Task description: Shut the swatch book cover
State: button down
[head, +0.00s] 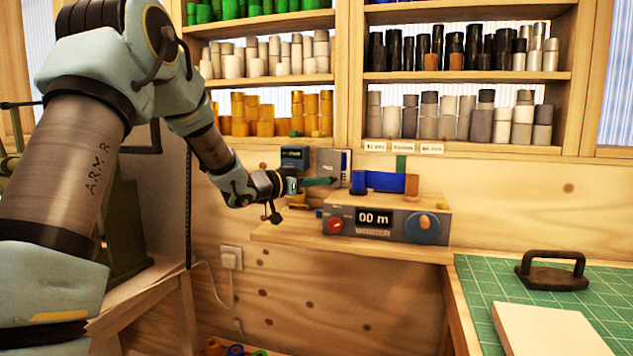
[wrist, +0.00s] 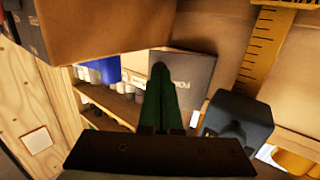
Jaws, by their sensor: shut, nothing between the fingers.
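What looks like the swatch book is a grey panel (head: 330,163) standing upright on the wooden ledge, with a blue and white strip at its right edge. A grey panel (wrist: 186,78), probably the same cover, shows behind my fingers in the wrist view. My gripper (head: 326,181) has green fingers, shut and empty, pointing right in front of the panel's lower part. In the wrist view my fingertips (wrist: 162,65) overlap the panel; I cannot tell whether they touch it. The lower part of the book is hidden or too small to make out.
A grey metering device (head: 386,223) reading "00 m" stands right of my gripper, with a blue roll (head: 385,182) above it. A small dark box (head: 294,157) stands behind my wrist. Shelves of rolls (head: 460,78) rise above. A green cutting mat (head: 480,290) lies at the lower right.

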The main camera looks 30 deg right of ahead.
aim_at(338, 180)
jog(key=d+n+t+b, duration=0.1)
jog(key=b, duration=0.1)
jog(key=t+y+b, duration=0.1)
jog(key=s+d+n+t+b, duration=0.1)
jog(key=b, duration=0.1)
jog(key=shift+d+f+n+t+b, duration=0.3)
jog(key=shift+t+b, duration=0.05)
jog(key=shift+t, duration=0.05)
jog(key=shift+w+d+r+b, duration=0.15)
jog(key=shift+d+b, duration=0.15)
jog(key=shift+d, duration=0.15)
jog(key=shift+d+r, duration=0.15)
jog(key=shift+d, duration=1.05)
